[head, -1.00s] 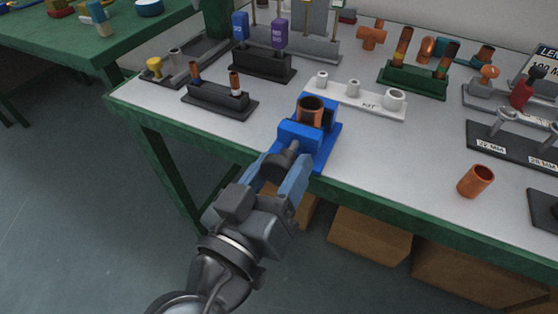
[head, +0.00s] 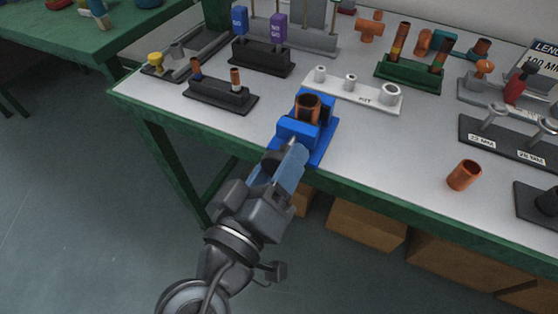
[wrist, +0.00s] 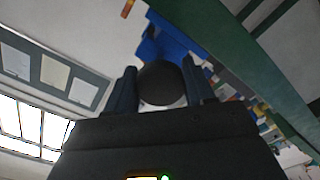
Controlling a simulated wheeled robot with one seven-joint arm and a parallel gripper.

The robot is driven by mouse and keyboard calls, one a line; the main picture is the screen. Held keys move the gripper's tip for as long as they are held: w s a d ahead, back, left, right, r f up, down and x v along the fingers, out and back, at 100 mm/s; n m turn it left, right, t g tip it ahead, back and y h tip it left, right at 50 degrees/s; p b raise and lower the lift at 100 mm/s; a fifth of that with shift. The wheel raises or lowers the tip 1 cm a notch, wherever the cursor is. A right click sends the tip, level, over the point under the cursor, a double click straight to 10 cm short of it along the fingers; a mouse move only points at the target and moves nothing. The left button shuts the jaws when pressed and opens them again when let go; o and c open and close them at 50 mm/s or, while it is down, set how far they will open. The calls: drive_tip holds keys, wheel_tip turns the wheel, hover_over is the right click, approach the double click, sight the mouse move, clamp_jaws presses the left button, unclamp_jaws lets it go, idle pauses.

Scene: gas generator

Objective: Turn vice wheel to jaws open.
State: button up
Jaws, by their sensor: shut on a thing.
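The blue vice (head: 316,146) stands at the front edge of the bench with a copper pipe piece (head: 307,107) upright between its jaws. It also shows in the wrist view (wrist: 163,42). The dark round vice wheel (wrist: 161,83) sits between my two fingers in the wrist view. My gripper (head: 282,160) reaches it from the front of the bench and is shut on it, rolled over so one finger hides most of the wheel in the head view. The gripper also shows in the wrist view (wrist: 162,90). How far apart the vice jaws are is hard to tell.
A white KIT stand (head: 365,93) is behind the vice. A black rack (head: 221,97) stands to its left. A loose copper pipe (head: 464,175) stands to the right near the edge. Cardboard boxes (head: 365,225) lie under the bench. Floor to the left is clear.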

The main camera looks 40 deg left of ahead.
drive_tip(key=o, duration=1)
drive_tip(key=v, duration=0.7)
drive_tip(key=shift+s+d, duration=0.15)
drive_tip(key=shift+s, duration=0.25)
